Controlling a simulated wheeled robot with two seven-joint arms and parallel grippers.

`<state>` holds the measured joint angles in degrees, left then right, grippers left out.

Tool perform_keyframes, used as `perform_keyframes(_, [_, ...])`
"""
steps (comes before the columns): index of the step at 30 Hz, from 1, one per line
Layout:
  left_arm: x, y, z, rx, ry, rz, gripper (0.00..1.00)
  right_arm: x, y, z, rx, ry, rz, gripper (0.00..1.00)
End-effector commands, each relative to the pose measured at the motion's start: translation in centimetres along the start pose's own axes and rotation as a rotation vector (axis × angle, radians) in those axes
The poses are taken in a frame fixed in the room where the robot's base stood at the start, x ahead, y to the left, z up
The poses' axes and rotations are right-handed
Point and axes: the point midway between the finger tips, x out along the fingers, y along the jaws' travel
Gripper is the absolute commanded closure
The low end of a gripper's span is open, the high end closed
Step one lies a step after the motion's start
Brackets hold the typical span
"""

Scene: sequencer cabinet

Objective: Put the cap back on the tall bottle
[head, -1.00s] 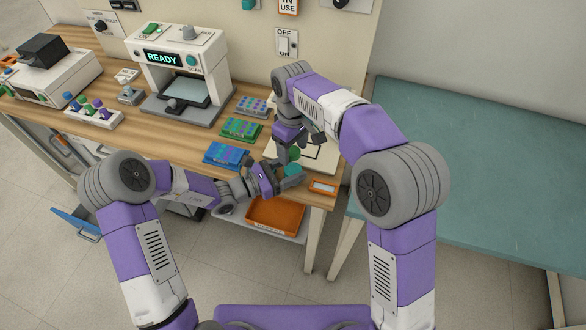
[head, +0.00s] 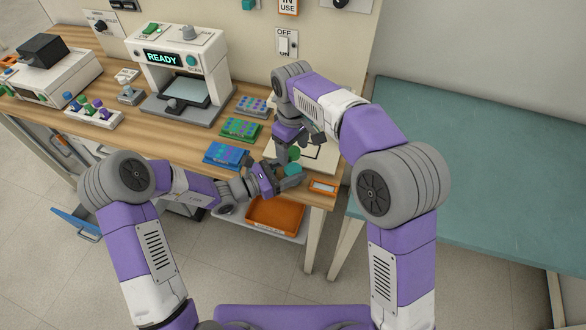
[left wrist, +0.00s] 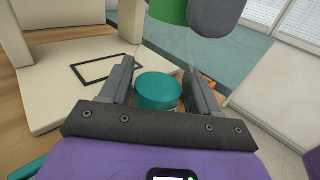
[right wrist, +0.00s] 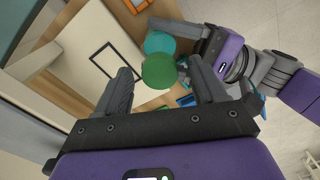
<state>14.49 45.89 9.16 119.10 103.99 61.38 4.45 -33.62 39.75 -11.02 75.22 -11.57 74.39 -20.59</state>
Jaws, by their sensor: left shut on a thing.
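My left gripper (left wrist: 160,78) is shut on a round teal piece (left wrist: 157,92), which shows between its fingers; it also shows in the head view (head: 292,169). A green round piece (right wrist: 160,71) lies between the fingers of my right gripper (right wrist: 163,70); gaps seem to show beside it, and I cannot tell whether it is gripped. In the left wrist view the green piece (left wrist: 167,10) is close beyond the teal one, beside a grey finger. Which of the two is cap or bottle I cannot tell; their lower parts are hidden.
A pale board (head: 325,158) with a black square outline lies under my right gripper. Blue (head: 226,154) and green (head: 241,129) racks stand to the left. A small orange-edged tray (head: 322,186) sits near the bench corner. An orange bin (head: 275,215) is below the bench edge.

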Motion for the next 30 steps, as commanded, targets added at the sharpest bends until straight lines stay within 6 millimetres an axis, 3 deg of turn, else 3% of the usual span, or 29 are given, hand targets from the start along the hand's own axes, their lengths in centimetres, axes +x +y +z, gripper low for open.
perform_keyframes(11, [0.0,0.0,0.0,0.000,0.000,0.000,1.00,-0.5,0.0,-0.1,0.000,0.002,0.001,0.27])
perform_keyframes(14, [0.0,0.0,0.0,0.000,0.000,0.000,1.00,-1.7,0.0,-0.1,0.000,0.004,0.002,0.27])
perform_keyframes(24, [0.0,0.0,0.0,0.000,0.000,0.000,1.00,-8.7,0.1,-0.1,0.001,0.004,0.002,0.27])
perform_keyframes(30, [0.0,0.0,0.0,0.000,0.000,0.000,1.00,-11.1,0.0,-0.1,0.000,0.002,0.001,0.27])
